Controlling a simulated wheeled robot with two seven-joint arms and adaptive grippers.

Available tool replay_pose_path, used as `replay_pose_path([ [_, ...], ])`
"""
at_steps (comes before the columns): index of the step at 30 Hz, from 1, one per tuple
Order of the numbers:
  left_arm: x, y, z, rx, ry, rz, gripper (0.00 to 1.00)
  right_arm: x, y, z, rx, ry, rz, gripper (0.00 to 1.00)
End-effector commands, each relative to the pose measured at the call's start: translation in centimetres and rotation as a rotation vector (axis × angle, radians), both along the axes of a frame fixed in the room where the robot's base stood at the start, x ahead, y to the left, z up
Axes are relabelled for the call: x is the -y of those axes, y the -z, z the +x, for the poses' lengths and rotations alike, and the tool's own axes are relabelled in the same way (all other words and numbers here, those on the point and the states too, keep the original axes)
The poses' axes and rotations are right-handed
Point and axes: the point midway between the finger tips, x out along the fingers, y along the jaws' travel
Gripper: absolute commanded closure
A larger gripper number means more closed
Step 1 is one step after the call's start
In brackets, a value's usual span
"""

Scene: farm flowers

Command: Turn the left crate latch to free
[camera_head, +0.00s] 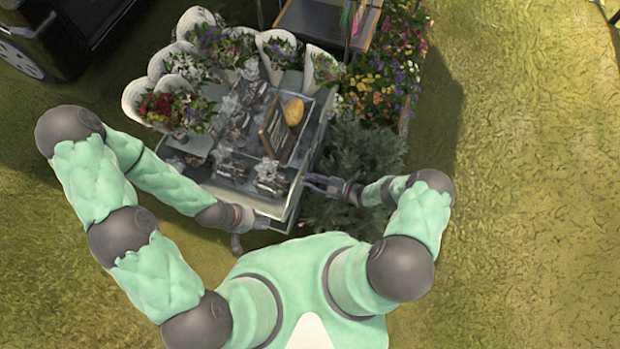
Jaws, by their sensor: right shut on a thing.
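The crate (280,213) is a grey, light-rimmed display box seen from above, filled with dark wrapped bundles. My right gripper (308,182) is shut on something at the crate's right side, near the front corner. The held part is hidden between its fingers, and I cannot make out a right latch.
White cones of flowers (150,66) line the back and left of the crate. A small sign and a yellow round item (293,111) stand on it. A leafy bush (358,150) crowds the right arm. Open grass (530,200) lies to the right.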

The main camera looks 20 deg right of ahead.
Motion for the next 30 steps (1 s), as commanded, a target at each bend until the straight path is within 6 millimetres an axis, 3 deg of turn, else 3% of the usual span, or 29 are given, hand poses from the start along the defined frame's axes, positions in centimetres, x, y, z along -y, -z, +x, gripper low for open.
replay_pose_path([
  [12, 0.0, 0.0, 0.0, 0.0, 0.0, 0.0, 0.6, -0.4, 0.1, -0.4, 0.001, -0.008, 0.004, 1.0],
  [13, 0.0, 0.0, 0.0, 0.0, 0.0, 0.0, 0.6, -0.5, 0.1, -0.5, 0.001, -0.008, 0.004, 0.69],
  [15, 0.0, 0.0, 0.0, 0.0, 0.0, 0.0, 0.6, -0.5, 0.1, -0.5, 0.001, -0.008, 0.004, 0.52],
  [30, 0.0, 0.0, 0.0, 0.0, 0.0, 0.0, 0.6, 0.6, 0.1, -0.6, 0.002, -0.001, -0.001, 0.52],
])
